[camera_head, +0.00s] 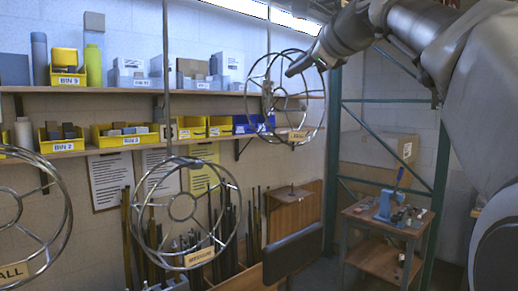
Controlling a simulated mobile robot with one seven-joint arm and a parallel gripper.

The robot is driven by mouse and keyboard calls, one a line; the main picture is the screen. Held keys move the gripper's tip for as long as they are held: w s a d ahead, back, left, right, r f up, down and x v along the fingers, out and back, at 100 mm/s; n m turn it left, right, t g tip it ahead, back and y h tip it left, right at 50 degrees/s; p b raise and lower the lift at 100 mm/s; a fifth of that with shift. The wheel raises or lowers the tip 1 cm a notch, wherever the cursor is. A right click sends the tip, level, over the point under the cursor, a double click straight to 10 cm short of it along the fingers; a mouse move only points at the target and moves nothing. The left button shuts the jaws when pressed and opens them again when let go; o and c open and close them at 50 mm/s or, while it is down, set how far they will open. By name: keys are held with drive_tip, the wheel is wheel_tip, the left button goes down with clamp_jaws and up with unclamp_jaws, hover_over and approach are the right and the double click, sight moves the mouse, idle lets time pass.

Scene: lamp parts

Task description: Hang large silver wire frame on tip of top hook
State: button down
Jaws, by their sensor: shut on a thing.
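The large silver wire frame (280,96), with a tan tag (297,136) that seems to read LARGE, is upright in front of the upper shelf. My gripper (291,71) reaches in from the upper right and is shut on the frame near its upper part; the jaws are small and partly lost among the wires. A thin vertical hook rod (268,28) comes down from above at the frame's upper left. Its lower end overlaps the frame in the picture, and I cannot tell whether they touch.
A medium wire frame (187,265) hangs from another rod (166,80); a third frame (68,225) is cut off at left. Shelves with yellow bins (68,78) line the wall. A dark panel (292,252) stands below, and a small cart (375,262) stands at right.

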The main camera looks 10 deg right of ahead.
wheel_tip(320, 180, down, 10)
drive_tip(key=b, duration=0.2)
drive_tip(key=shift+r, duration=0.25)
drive_tip(key=shift+f+b, duration=0.1)
drive_tip(key=shift+b, duration=0.25)
drive_tip(key=shift+f, duration=0.15)
drive_tip(key=c, duration=1)
unclamp_jaws()
drive_tip(key=shift+o, duration=0.2)
drive_tip(key=b+v, duration=0.1)
drive_tip(key=v, duration=1.6)
drive_tip(key=shift+r+b, duration=0.3)
drive_tip(key=shift+b, duration=0.1)
drive_tip(key=shift+s+f, duration=0.1)
drive_tip(key=shift+s, duration=0.05)
